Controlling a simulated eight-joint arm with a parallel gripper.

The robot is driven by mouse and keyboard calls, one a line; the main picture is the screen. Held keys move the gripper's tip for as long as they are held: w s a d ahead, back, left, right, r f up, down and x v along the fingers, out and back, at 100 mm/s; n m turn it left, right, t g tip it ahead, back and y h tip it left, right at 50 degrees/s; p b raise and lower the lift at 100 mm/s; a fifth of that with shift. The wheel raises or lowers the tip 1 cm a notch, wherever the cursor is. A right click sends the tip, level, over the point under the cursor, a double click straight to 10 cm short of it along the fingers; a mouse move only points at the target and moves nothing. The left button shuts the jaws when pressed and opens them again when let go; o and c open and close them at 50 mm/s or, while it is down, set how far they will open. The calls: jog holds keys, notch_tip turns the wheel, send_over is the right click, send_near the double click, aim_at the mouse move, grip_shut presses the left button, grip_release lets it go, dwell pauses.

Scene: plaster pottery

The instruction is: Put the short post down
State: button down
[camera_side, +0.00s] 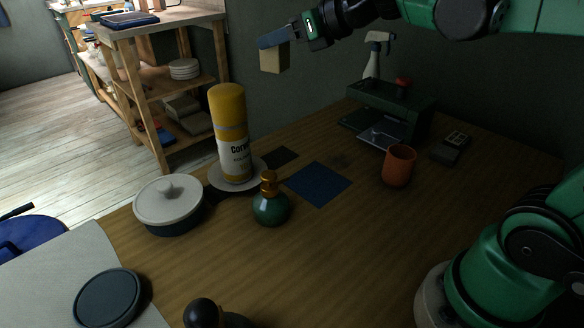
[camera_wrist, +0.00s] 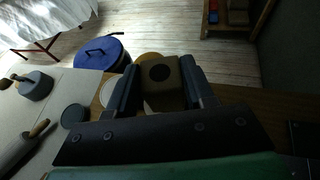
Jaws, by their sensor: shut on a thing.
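The short post (camera_side: 274,60) is a pale tan, squarish block held high above the table at the top of the side view. My gripper (camera_side: 273,41) is shut on it, and the post hangs below the blue-grey fingers. In the wrist view the post (camera_wrist: 161,88) sits between the two fingers (camera_wrist: 160,80), with a dark round hole in its near end. A flat blue square (camera_side: 318,184) lies bare on the wooden table (camera_side: 330,245), well below the post. A smaller dark square (camera_side: 281,157) lies behind it, partly hidden by the yellow canister.
A tall yellow canister (camera_side: 230,130) stands on a pale disc (camera_side: 222,184). A green bottle (camera_side: 271,207), a lidded pot (camera_side: 169,205) and an orange cup (camera_side: 398,167) surround the blue square. A green machine (camera_side: 400,108) and spray bottle (camera_side: 374,58) stand behind. The front middle of the table is clear.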

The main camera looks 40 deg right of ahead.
jog(key=shift+s+a+f, duration=0.1)
jog(key=shift+s+a, duration=0.4)
jog(key=s+a+f+n+g+y, duration=0.15)
jog(key=a+n+g+y, duration=0.75)
jog(key=a, duration=0.9)
jog(key=s+a+f+n+g, duration=0.3)
jog(key=s+a+n+g, duration=0.4)
jog(key=a+n+g, duration=0.3)
jog(key=shift+t, duration=0.4)
jog(key=shift+s+a+f, duration=0.1)
jog(key=shift+a+f, duration=0.15)
jog(key=shift+f, duration=3.05)
jog(key=shift+s+a+f, duration=0.15)
jog(key=shift+a+f, duration=0.1)
jog(key=shift+f, duration=3.05)
jog(key=shift+s+a+f, duration=0.1)
jog(key=shift+a+f, duration=0.15)
jog(key=shift+f, duration=3.05)
jog(key=shift+f, duration=0.15)
